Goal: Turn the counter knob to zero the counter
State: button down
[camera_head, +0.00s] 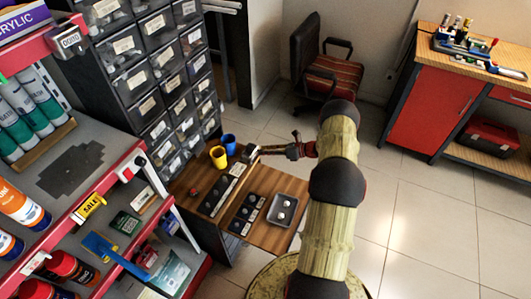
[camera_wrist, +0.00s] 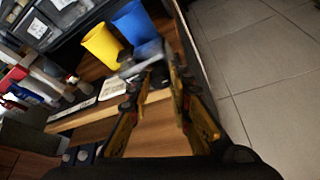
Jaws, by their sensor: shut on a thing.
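The counter (camera_head: 249,153) is a small grey device at the back right edge of the small wooden table. In the wrist view the counter (camera_wrist: 141,60) is blurred beyond my fingertips. My gripper (camera_head: 264,150) reaches it from the right. In the wrist view my gripper (camera_wrist: 158,78) has its black and yellow fingers closed in on the counter's near side, where the knob is. The fingers hide the knob, so its angle does not show. The counter's digits cannot be read in either view.
A yellow cup (camera_head: 218,157) and a blue cup (camera_head: 229,144) stand close behind the counter. A grey tray (camera_head: 302,214) and dark panels with round parts (camera_head: 247,212) lie on the table (camera_head: 268,236). Drawer cabinets (camera_head: 160,75) stand behind. The floor at right is clear.

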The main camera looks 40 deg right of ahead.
jog(key=shift+d+f+m+y, duration=0.1)
jog(key=shift+m+y, duration=0.2)
jog(key=shift+m, duration=0.2)
dwell(0.3)
jog(key=c, duration=1.6)
grip_release()
jog(key=shift+c, duration=0.2)
jog(key=v, duration=1.2)
jog(key=shift+w+d, duration=0.1)
jog(key=shift+w, duration=0.05)
